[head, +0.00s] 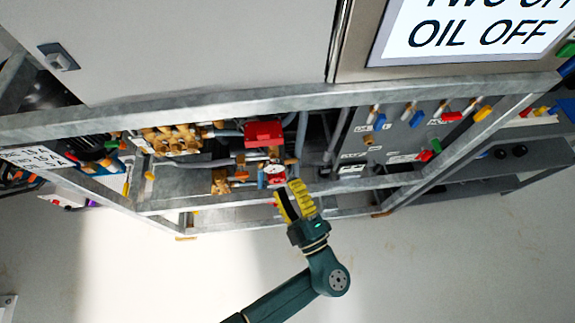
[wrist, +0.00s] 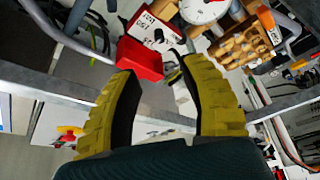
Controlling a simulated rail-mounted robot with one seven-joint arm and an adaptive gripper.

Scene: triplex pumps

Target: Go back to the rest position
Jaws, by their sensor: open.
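My gripper (head: 292,200), with yellow ribbed fingers, is in front of the lower rail of the grey metal frame in the head view. In the wrist view my gripper (wrist: 158,75) has its two fingers spread, with nothing held between them. Beyond the fingertips is a red box-like part (wrist: 140,58) with a labelled face. The red part (head: 264,132) also shows in the head view, above and left of the fingers.
Frame rails (head: 240,102) run across the head view. Brass fittings (head: 172,139) and pipes are behind them at left. A grey panel (head: 395,135) with coloured handles is at right. A sign (head: 470,30) reading "OIL OFF" is at upper right. The pale floor (head: 440,265) below looks clear.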

